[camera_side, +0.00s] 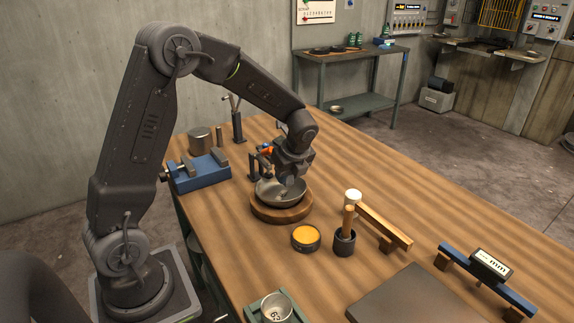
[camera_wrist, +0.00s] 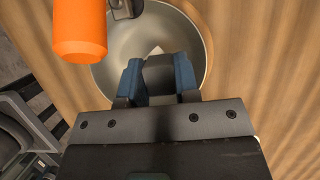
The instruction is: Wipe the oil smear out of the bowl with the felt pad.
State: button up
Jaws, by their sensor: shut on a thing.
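The metal bowl (camera_side: 264,194) sits on a round wooden base (camera_side: 282,215) near the middle of the bench. It also shows in the wrist view (camera_wrist: 194,40), with its near part hidden by my gripper. My gripper (camera_side: 289,180) points down into the bowl. In the wrist view, its blue fingers (camera_wrist: 158,82) are shut on a grey block (camera_wrist: 158,70), which I take to be the felt pad. A small pale patch (camera_wrist: 156,50) shows just beyond the block; I cannot tell what it is. I cannot make out the oil smear, or whether the pad touches the bowl.
An orange cylinder (camera_wrist: 80,28) stands close at the bowl's upper left in the wrist view. A blue vise (camera_side: 200,174) is left of the bowl.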

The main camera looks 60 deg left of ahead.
jog(key=shift+f, duration=0.85)
jog(key=shift+s+d+f, duration=0.3)
jog(key=shift+s+f, duration=0.05)
jog(key=shift+s+d+r, duration=0.15)
jog(key=shift+s+d, duration=0.2)
jog(key=shift+s, duration=0.2)
jog(key=shift+s+d+r, duration=0.1)
jog(key=shift+s+d, duration=0.25)
jog(key=shift+s, duration=0.2)
jog(key=w+a, duration=0.1)
jog(key=w, duration=0.1)
jog(key=shift+w+a, duration=0.35)
jog(key=shift+a, duration=0.05)
jog(key=shift+w+a+r, duration=0.1)
jog(key=shift+w+r, duration=0.05)
jog(key=shift+r, duration=3.4)
jog(key=shift+f, duration=0.1)
